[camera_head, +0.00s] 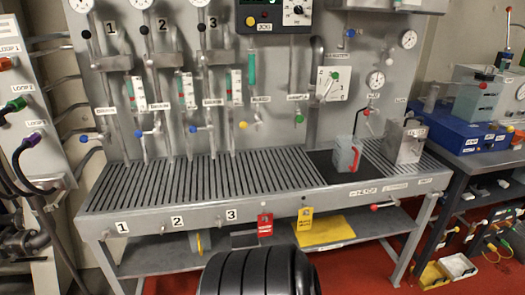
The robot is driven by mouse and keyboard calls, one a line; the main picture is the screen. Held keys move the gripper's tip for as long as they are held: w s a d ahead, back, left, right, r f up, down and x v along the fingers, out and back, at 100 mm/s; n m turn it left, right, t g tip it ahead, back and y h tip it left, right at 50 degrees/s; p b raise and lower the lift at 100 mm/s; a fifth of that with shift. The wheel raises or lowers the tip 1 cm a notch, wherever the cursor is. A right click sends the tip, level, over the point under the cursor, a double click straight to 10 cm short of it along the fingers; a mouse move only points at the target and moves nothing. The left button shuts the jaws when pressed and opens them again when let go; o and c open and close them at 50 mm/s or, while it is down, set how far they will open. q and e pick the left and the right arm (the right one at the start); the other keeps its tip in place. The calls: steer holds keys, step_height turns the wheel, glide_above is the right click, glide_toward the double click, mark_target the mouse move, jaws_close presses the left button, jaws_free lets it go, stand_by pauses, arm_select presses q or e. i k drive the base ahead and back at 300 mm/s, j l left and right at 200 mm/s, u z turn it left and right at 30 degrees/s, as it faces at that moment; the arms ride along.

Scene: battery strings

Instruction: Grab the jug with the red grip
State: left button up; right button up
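The jug with the red grip (343,154) is a grey, translucent-looking container. It stands upright on a dark square area of the slatted bench top, right of the middle of the head view. Its red grip (356,158) is on its right side, facing the front right. Neither my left gripper nor my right gripper shows in this view. Nothing visible is holding the jug.
A grey metal box-like vessel (407,145) stands right of the jug. The slatted bench top (210,180) left of the jug is clear. Behind it rises a panel (270,110) with pipes, valves and gauges. Red and yellow tags (265,225) hang at the front edge.

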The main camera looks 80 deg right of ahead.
mark_target(347, 149)
steer(key=z, duration=3.4)
steer(key=i+l+u, duration=0.1)
steer(key=i+l, duration=0.15)
steer(key=i, duration=0.25)
steer(key=i+l+u, duration=0.15)
steer(key=i, duration=0.4)
steer(key=l, duration=0.1)
